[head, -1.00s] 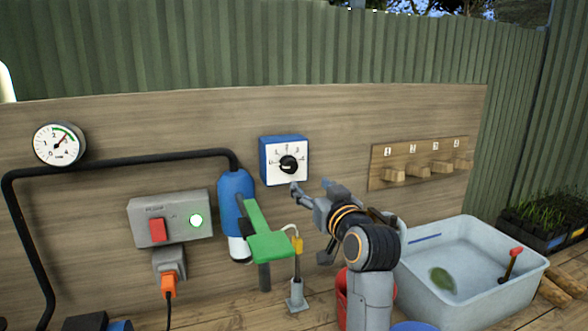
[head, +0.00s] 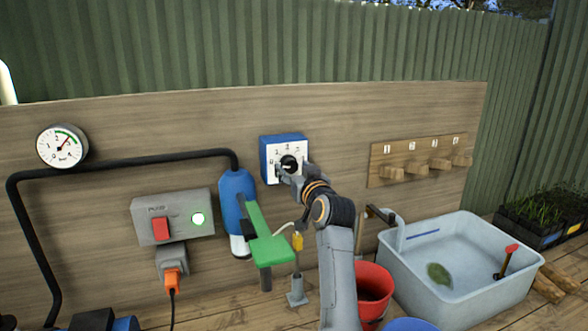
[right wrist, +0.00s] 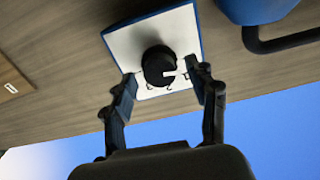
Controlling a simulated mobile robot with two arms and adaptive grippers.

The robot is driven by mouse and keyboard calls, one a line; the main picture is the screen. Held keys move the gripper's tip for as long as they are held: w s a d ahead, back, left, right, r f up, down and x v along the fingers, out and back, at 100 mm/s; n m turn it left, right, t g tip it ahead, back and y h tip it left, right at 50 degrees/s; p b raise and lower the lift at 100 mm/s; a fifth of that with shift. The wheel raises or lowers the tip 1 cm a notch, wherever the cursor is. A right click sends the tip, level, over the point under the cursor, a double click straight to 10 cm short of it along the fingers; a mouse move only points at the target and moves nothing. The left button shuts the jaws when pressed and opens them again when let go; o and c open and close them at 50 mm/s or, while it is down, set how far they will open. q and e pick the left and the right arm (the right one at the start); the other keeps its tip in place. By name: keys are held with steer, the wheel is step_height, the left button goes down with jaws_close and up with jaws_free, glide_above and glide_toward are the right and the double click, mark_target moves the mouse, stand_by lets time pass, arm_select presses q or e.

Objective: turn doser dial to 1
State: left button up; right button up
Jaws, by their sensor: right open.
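The doser is a blue box (head: 266,152) with a white face on the wooden board. Its round black dial (head: 289,162) has a white pointer mark, and small numerals are printed around it. In the right wrist view the dial (right wrist: 155,62) appears turned around, with its pointer toward the picture's right; the numeral it points at is unclear. My right gripper (head: 286,173) is at the dial's lower side in the head view. In the right wrist view the gripper (right wrist: 165,80) is open, fingers on either side of the dial with gaps. My left gripper is out of view.
A green-handled blue device (head: 236,190) and a black hose (head: 120,163) are left of the doser. A switch box (head: 185,216) and gauge (head: 62,146) are farther left. Numbered pegs (head: 415,168), a red bucket (head: 374,270) and a grey tub (head: 460,300) are at right.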

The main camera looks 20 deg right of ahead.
steer(key=c, duration=1.2)
steer(key=shift+o, duration=0.3)
steer(key=shift+r+m+p, duration=0.15)
steer(key=shift+m+p, duration=1.1)
steer(key=shift+m, duration=0.25)
steer(key=m+p, duration=0.1)
steer(key=m, duration=0.2)
steer(key=shift+p, duration=0.4)
steer(key=shift+m+p, duration=0.45)
steer(key=shift+m, duration=0.35)
